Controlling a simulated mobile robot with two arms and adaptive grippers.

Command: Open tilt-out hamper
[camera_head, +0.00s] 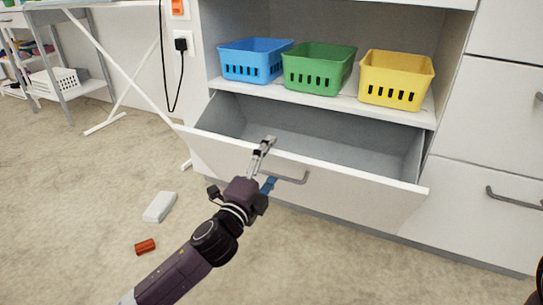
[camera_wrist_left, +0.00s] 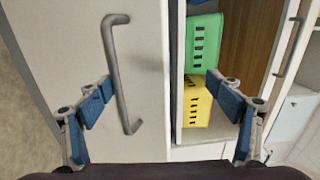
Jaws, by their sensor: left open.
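The tilt-out hamper (camera_head: 350,194) is a white front panel in the lower cabinet, tilted outward with its grey inside showing at the top. Its grey bar handle (camera_head: 291,180) sits on the front face, and shows in the left wrist view (camera_wrist_left: 122,75). My left gripper (camera_head: 266,165) is open at the panel's top edge, left of the handle in the head view. One finger is on the handle side and the other on the inner side of the edge. In the left wrist view my gripper (camera_wrist_left: 160,86) has its fingers spread and empty; I cannot tell whether they touch the panel.
A blue basket (camera_head: 252,62), a green basket (camera_head: 317,70) and a yellow basket (camera_head: 396,81) stand on the shelf above. Closed drawers (camera_head: 490,150) are at right. A white block (camera_head: 160,207) and a red-brown piece (camera_head: 145,247) lie on the floor at left.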

